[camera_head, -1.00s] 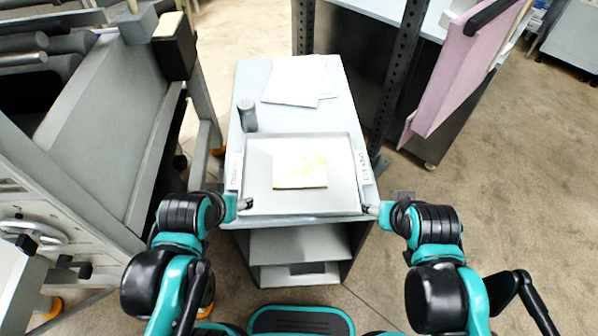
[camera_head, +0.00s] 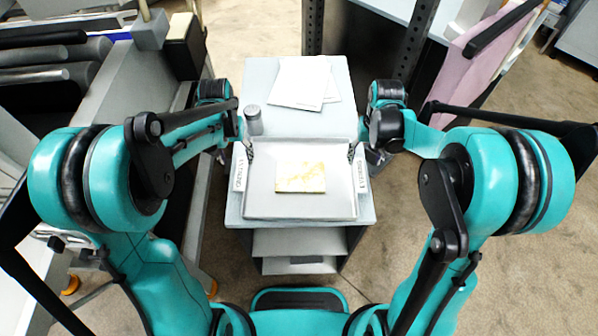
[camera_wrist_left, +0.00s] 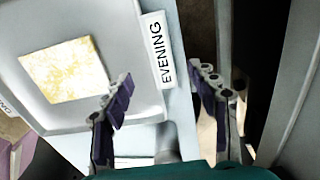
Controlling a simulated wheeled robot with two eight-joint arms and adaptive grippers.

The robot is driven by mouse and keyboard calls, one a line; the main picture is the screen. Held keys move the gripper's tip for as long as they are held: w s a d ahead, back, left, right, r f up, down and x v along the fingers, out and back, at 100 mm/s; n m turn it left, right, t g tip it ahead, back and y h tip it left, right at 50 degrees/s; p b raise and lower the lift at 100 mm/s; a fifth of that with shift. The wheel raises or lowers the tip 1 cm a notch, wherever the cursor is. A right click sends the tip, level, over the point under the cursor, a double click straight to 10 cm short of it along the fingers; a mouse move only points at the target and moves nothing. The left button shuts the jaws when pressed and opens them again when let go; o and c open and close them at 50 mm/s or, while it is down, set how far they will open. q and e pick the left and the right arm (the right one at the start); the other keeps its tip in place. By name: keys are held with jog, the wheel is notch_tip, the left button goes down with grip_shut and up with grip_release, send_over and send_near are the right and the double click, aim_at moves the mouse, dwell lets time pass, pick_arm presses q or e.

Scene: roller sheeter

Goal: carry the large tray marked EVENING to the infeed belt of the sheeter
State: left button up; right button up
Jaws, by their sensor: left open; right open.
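A large pale tray (camera_head: 300,211) with a yellowish slab of dough (camera_head: 300,178) lies on a small cart. White labels sit at its left and right sides. In the left wrist view the tray (camera_wrist_left: 112,40) bears a label reading EVENING (camera_wrist_left: 157,52). My left gripper (camera_head: 245,147) is open near the tray's far left corner. In the left wrist view the open fingers (camera_wrist_left: 163,82) are on either side of the label's end, with nothing held; contact cannot be told. My right gripper (camera_head: 355,149) is open near the far right corner, its fingers partly hidden.
White sheets (camera_head: 302,82) and a grey cylinder (camera_head: 253,121) lie behind the tray on the cart (camera_head: 364,211). A machine with rollers (camera_head: 45,75) stands at left. A dark upright post (camera_head: 415,45) and a pink panel (camera_head: 490,50) are at right.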

aim_at(241, 173)
pick_arm(q)
jog(key=shift+s, duration=0.1)
pick_arm(e)
jog(key=shift+s, duration=0.1)
pick_arm(q)
jog(key=shift+f, duration=3.9)
pick_arm(e)
jog(key=shift+f, duration=3.95)
pick_arm(q)
grip_shut()
pick_arm(e)
grip_shut()
